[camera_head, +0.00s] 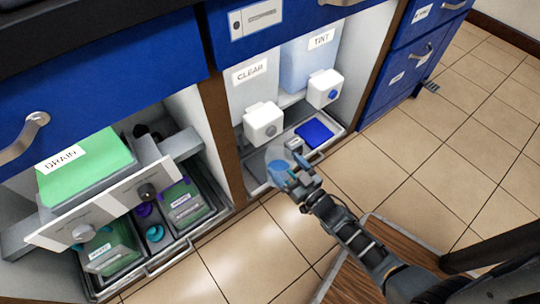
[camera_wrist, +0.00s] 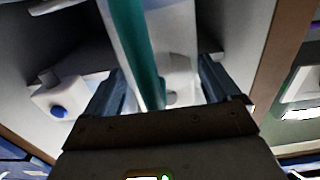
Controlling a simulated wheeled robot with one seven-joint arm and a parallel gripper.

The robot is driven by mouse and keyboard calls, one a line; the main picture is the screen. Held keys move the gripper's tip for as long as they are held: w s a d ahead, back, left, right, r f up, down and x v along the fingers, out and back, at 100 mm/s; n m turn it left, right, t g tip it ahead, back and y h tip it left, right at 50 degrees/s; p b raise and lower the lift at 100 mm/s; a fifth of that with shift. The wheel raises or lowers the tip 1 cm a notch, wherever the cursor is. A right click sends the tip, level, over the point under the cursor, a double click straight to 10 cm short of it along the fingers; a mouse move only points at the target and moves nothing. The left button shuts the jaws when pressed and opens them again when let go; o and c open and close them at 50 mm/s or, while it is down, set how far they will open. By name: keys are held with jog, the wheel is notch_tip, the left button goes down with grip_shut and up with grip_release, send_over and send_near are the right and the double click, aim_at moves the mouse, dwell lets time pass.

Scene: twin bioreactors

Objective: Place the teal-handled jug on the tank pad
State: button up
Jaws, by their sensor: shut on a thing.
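My gripper (camera_head: 294,174) is shut on the teal handle of a clear jug (camera_head: 278,157), at the front of the right-hand cabinet bay. The jug looks partly hidden by my fingers, with some blue showing in it. In the wrist view the teal handle (camera_wrist: 134,45) runs between my two fingers (camera_wrist: 170,95), with the pale jug body beyond. A blue pad (camera_head: 314,133) lies on the right of the metal tray under the dispensers. I cannot tell whether it is the tank pad. The jug is left of this pad, and its contact with the tray is unclear.
Above the tray are a CLEAR dispenser (camera_head: 264,123) and a TINT dispenser (camera_head: 325,89) with white tap boxes. A brown post (camera_head: 222,135) divides this bay from the DRAIN bay, which holds a green tank (camera_head: 85,163) and lower containers. Tiled floor lies in front.

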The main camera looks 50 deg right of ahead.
aim_at(271, 153)
jog(key=x, duration=0.4)
jog(key=shift+w+d+b, duration=0.15)
jog(key=shift+w+b, duration=0.25)
jog(key=b+x, duration=0.1)
jog(key=x, duration=0.2)
jog(key=shift+w+d+f, duration=0.15)
jog(key=shift+w+f, duration=0.05)
jog(key=shift+w, duration=0.1)
jog(key=shift+s+f+b, duration=0.2)
jog(key=shift+f+b, duration=0.4)
jog(key=shift+f, duration=0.05)
jog(key=shift+r, duration=0.1)
jog(key=o, duration=1.4)
